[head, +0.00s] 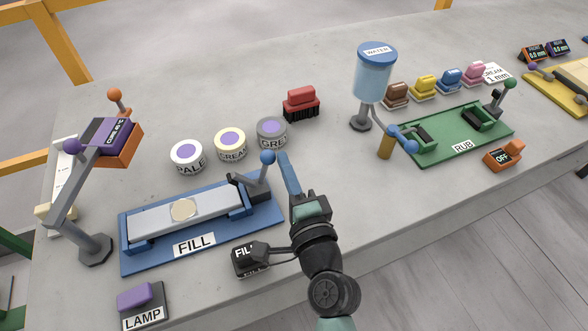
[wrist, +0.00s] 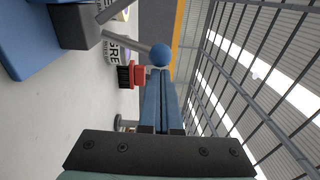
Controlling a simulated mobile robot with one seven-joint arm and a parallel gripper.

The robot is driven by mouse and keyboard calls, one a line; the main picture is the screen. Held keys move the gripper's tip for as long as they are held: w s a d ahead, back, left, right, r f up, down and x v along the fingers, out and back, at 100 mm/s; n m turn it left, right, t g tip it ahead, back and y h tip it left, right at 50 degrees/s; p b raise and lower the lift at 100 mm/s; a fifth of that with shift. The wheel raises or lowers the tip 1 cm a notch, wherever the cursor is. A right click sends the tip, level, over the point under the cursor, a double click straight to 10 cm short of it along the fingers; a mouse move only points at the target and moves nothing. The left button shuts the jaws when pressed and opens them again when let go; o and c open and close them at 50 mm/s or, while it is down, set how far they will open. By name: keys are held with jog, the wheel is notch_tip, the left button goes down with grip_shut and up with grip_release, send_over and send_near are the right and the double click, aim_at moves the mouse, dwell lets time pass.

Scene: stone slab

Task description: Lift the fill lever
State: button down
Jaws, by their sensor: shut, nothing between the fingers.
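The fill lever is a grey rod with a blue ball knob (head: 267,157), rising at the right end of the blue FILL base (head: 128,254). In the wrist view the knob (wrist: 160,54) is just beyond the fingertips, with its rod running to the upper left. My gripper (head: 282,156) has its blue fingers shut together with nothing between them. The fingertips are beside the knob, on its right in the head view. I cannot tell if they touch it. The closed fingers also show in the wrist view (wrist: 162,78).
Pots labelled PALE (head: 187,157), CREAM (head: 230,146) and GREY (head: 271,132) stand behind the FILL base. A red brush (head: 301,103) is behind the gripper. A black FILL box (head: 246,259) sits by my arm. The water dispenser (head: 372,80) and green RUB base (head: 455,143) are right.

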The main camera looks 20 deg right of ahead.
jog(key=shift+a+r+n+b, duration=0.25)
jog(key=shift+a+n, duration=0.35)
jog(key=shift+n, duration=0.3)
jog(key=shift+a+r+n+b, duration=0.15)
jog(key=shift+a+n+b, duration=0.1)
jog(key=shift+a+n, duration=0.5)
jog(key=shift+d, duration=0.15)
jog(key=shift+s, duration=0.1)
